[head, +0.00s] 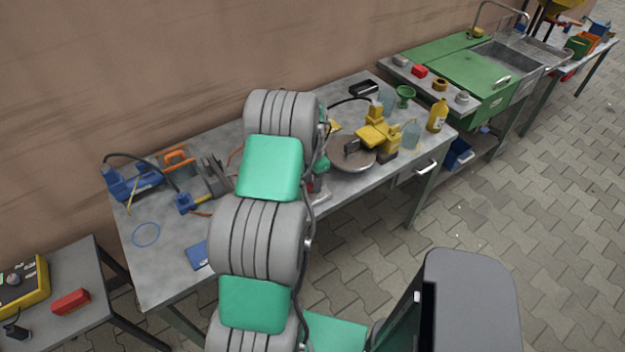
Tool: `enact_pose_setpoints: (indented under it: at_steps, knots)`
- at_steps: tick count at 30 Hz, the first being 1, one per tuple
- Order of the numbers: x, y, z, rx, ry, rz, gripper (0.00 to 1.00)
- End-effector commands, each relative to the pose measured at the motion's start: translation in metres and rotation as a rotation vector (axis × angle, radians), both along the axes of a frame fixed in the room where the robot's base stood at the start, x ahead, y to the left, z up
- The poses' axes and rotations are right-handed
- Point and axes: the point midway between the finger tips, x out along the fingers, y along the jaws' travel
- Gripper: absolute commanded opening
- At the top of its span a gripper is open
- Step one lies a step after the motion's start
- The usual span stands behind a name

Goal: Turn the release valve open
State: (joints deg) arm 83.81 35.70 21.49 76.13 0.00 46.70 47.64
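I cannot make out a release valve for certain. A blue device (130,184) with a dark hose stands at the left end of the grey workbench (180,280). A smaller blue part (186,203) lies by the hose's other end. A yellow device (375,134) with a dark hose stands at the right of the bench, beside a round metal plate (345,155). My grey and green arm reaches over the middle of the bench and hides what is behind it. My gripper is not visible; the arm covers where it ends.
An orange-handled item (178,157), a blue ring (146,235) and a blue flat piece (197,254) lie on the bench's left. A green funnel (405,93) and yellow bottle (438,115) stand right. A wall runs behind; a green sink cabinet (470,72) stands beyond. Paved floor (560,220) is clear at right.

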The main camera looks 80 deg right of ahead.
Motion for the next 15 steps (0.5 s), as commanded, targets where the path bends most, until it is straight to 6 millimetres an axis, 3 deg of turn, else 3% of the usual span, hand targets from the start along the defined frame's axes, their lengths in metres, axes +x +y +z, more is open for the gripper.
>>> enact_pose_setpoints:
  at_steps: [7, 15]
  knots:
    - [0.0004, 0.0, -0.002, -0.001, -0.001, 0.001, 0.38]
    - [0.0005, 0.0001, -0.0016, 0.0, 0.0, 0.002, 0.16]
